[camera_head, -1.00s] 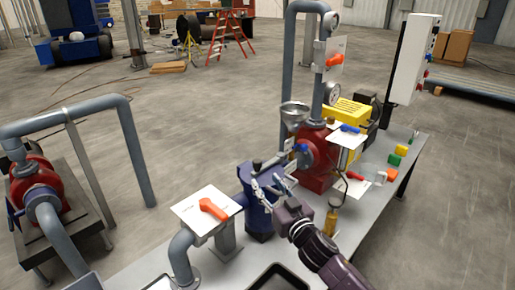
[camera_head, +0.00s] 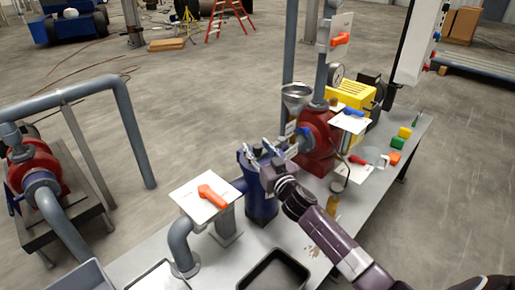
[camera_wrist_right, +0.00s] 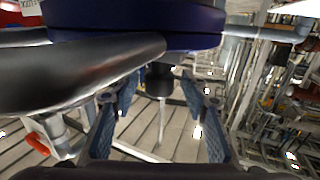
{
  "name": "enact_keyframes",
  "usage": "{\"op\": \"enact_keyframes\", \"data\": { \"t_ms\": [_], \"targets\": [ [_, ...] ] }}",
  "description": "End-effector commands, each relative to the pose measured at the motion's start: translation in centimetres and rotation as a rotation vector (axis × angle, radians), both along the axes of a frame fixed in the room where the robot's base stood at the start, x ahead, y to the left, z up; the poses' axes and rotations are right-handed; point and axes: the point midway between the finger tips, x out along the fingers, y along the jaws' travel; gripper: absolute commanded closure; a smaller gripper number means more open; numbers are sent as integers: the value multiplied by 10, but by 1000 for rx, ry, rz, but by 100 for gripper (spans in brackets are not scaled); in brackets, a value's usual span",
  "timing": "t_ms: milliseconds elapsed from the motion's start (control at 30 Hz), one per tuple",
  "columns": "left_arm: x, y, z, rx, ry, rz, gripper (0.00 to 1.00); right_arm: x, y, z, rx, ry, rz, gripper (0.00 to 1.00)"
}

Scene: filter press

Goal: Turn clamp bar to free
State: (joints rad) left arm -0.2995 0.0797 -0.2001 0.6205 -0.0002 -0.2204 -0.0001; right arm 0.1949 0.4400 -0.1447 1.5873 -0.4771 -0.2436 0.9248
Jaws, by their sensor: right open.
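The blue filter housing (camera_head: 262,203) stands upright on the bench, and its top is largely covered by my right gripper (camera_head: 272,148) in the head view. In the right wrist view, the dark blue rim of the housing (camera_wrist_right: 140,15) spans the top. A smooth grey metal bar (camera_wrist_right: 80,75), seemingly the clamp bar, crosses from the left to the middle. A dark stem (camera_wrist_right: 159,80) hangs near its end. My right gripper (camera_wrist_right: 158,90) is open there, with its two blue-padded fingers on either side of the stem. I cannot tell whether they touch anything. My left gripper is out of view.
An orange-handled valve on a white plate (camera_head: 186,200) stands left of the housing. A red pump (camera_head: 318,142) with a metal funnel (camera_head: 297,96) is close behind right. A black tray (camera_head: 245,284) lies in front. Coloured blocks (camera_head: 398,143) sit on the right of the bench.

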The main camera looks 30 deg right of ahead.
Motion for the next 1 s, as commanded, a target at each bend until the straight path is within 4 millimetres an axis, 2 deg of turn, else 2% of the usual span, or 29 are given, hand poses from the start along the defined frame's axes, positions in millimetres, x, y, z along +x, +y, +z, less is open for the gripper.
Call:
{"op": "enact_keyframes", "data": {
  "t_ms": [200,567,1000],
  "targets": [
    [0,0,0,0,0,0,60,0,0,-1,0,1,0,61],
    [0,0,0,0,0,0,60,0,0,-1,1,1,0,100],
    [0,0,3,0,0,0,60,-4,-2,0,-1,2,23,100]
  ]
}}
